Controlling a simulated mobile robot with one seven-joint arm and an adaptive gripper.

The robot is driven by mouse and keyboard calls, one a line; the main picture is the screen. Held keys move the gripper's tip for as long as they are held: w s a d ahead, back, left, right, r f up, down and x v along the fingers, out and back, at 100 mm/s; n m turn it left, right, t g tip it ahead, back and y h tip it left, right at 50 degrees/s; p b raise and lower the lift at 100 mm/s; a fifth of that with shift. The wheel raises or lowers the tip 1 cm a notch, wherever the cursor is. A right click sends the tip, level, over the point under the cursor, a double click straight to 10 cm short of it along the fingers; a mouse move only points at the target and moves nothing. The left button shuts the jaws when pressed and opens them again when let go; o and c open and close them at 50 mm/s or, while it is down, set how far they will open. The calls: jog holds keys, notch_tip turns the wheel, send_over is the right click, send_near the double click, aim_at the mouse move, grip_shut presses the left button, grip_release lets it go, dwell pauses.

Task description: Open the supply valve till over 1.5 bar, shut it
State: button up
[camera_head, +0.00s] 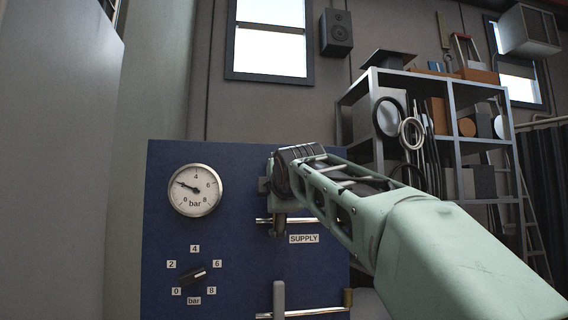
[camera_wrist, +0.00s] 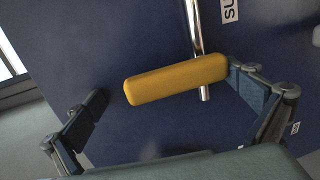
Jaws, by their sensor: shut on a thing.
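The supply valve's yellow handle (camera_wrist: 175,80) lies roughly square across its metal pipe (camera_wrist: 197,35) in the wrist view. My gripper (camera_wrist: 167,86) is shut on the handle; the right finger meets its right end, while a small gap seems to show at the left. In the head view, my gripper (camera_head: 277,197) covers the handle, above left of the SUPPLY label (camera_head: 304,239). The round pressure gauge (camera_head: 195,190) on the blue panel (camera_head: 235,165) has its needle pointing left and slightly up, at about 2 bar.
Below the gauge is a black knob (camera_head: 194,275) with a scale from 0 to 8 bar; its pointer direction is unclear. A lower pipe (camera_head: 315,312) has a grey upright lever (camera_head: 279,297). A loaded metal shelf (camera_head: 458,140) stands behind at right.

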jog(key=s+r, duration=0.1)
jog(key=r, duration=0.2)
jog(key=r+t, duration=0.1)
jog(key=r, duration=0.2)
jog(key=s+d+r+t, duration=0.1)
jog(key=r, duration=0.3)
jog(key=shift+s+y, duration=0.3)
jog(key=shift+w+a+f, duration=0.1)
jog(key=shift+w+a, duration=0.05)
jog(key=shift+w, duration=0.05)
notch_tip(320, 180, down, 9)
jog(key=shift+a+f+g+h+b, duration=0.15)
jog(key=shift+g+h+b, duration=0.25)
jog(key=shift+g+b, duration=0.55)
jog(key=f+b+v, duration=0.1)
jog(key=b+v, duration=0.2)
jog(key=v, duration=0.7)
jog(key=shift+f, duration=0.45)
jog(key=shift+s, duration=0.15)
